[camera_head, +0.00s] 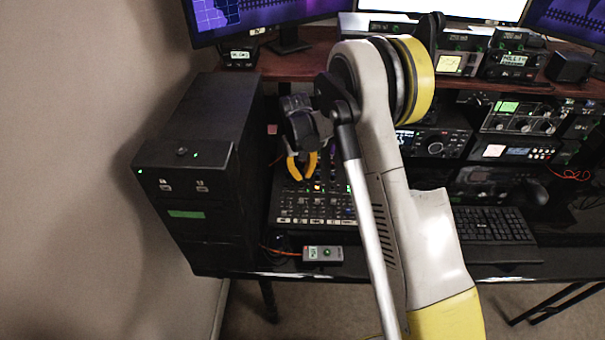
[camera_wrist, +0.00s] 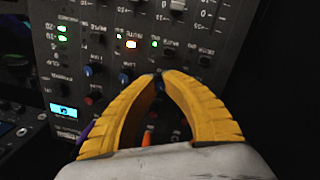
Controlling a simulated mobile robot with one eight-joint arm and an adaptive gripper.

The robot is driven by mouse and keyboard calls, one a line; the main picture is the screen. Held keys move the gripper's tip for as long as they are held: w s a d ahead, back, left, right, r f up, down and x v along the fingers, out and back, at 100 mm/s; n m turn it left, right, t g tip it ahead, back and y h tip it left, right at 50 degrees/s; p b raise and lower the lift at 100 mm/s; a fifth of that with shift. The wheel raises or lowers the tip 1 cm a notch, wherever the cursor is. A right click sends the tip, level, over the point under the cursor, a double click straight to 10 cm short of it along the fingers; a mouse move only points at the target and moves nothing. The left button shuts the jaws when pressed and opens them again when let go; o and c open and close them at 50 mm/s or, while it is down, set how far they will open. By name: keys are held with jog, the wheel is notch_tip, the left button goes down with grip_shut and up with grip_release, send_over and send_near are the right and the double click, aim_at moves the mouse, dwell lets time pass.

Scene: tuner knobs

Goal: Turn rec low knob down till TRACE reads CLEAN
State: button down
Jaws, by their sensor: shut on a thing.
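My gripper (camera_wrist: 159,76) has yellow fingers, with the tips drawn together on a small dark knob (camera_wrist: 158,85) of the mixer panel. The fingertips hide most of this knob, and I cannot read its label or pointer. In the head view my gripper (camera_head: 301,168) reaches down onto the black mixer (camera_head: 312,207), beside the dark tower case. A small blue-lit display (camera_wrist: 64,111) shows on the panel at left in the wrist view; its text is too small to read. I cannot make out a TRACE reading in either view.
Blue-capped knobs (camera_wrist: 89,71) and red-capped knobs (camera_wrist: 94,98) stand close around my fingers. Lit MUTE buttons (camera_wrist: 131,43) and faders lie above. The black tower (camera_head: 195,170) is left of the mixer; a small grey box (camera_head: 323,254) and a keyboard (camera_head: 492,226) lie in front and right.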

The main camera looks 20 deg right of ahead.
jog(key=c, duration=1.7)
grip_release()
jog(key=r, duration=0.8)
jog(key=a+r, duration=0.1)
jog(key=r, duration=0.3)
